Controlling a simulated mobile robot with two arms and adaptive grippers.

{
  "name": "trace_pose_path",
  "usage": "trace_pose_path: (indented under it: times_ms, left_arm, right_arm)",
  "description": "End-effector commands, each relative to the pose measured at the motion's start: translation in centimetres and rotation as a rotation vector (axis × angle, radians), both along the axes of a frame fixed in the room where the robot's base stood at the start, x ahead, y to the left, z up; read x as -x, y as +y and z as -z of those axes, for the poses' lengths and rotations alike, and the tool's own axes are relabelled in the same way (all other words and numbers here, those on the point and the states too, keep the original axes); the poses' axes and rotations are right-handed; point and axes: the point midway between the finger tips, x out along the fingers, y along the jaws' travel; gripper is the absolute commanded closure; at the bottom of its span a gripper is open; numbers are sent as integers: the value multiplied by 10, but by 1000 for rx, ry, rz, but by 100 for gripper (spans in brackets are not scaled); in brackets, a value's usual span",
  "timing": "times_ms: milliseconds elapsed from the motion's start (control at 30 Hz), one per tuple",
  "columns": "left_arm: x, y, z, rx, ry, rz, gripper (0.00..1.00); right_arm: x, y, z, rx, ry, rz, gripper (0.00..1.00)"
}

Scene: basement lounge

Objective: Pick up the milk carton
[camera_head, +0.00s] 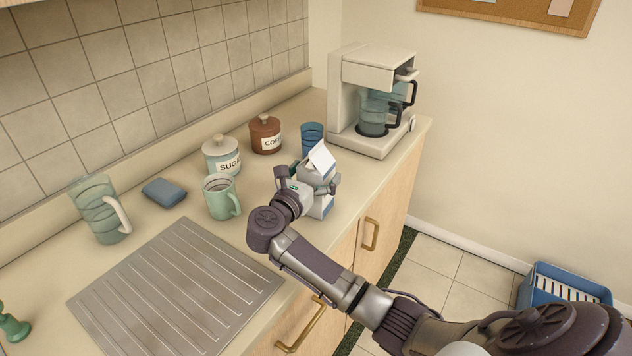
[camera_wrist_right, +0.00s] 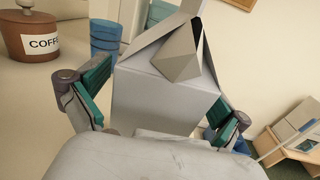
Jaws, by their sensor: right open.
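The milk carton (camera_head: 320,165) is white and blue with a gabled top. It stands upright on the counter near its front edge, in front of the blue cup. My right gripper (camera_head: 307,185) is at the carton, with its fingers on either side of it. In the right wrist view the carton (camera_wrist_right: 165,95) fills the middle, between the two teal finger pads of the right gripper (camera_wrist_right: 160,100). The jaws are open, and a gap shows beside the pads. The carton's lower part is partly hidden by the gripper. My left gripper is not in view.
A coffee maker (camera_head: 375,75) stands behind the carton. A blue cup (camera_head: 312,137), a coffee canister (camera_head: 265,134), a sugar canister (camera_head: 221,155) and a green mug (camera_head: 219,197) stand nearby. A ridged metal drainboard (camera_head: 175,290) lies at the front left. A glass pitcher (camera_head: 97,207) is farther left.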

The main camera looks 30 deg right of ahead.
Motion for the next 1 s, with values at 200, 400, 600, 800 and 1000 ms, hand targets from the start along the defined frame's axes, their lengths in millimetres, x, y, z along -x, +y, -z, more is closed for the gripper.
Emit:
trace_pose_path:
  times_ms: [200, 400, 600, 800, 1000]
  left_arm:
    - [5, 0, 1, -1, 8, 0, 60]
    - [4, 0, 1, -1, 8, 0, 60]
    - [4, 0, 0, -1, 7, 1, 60]
    - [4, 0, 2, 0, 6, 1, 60]
    - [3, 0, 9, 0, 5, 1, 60]
  right_arm:
    - [0, 0, 0, 0, 0, 0, 27]
    - [0, 0, 0, 0, 0, 0, 60]
    - [0, 0, -1, 0, -1, 0, 70]
    - [0, 1, -4, -1, -3, 0, 70]
    - [0, 1, -27, -3, -8, -1, 70]
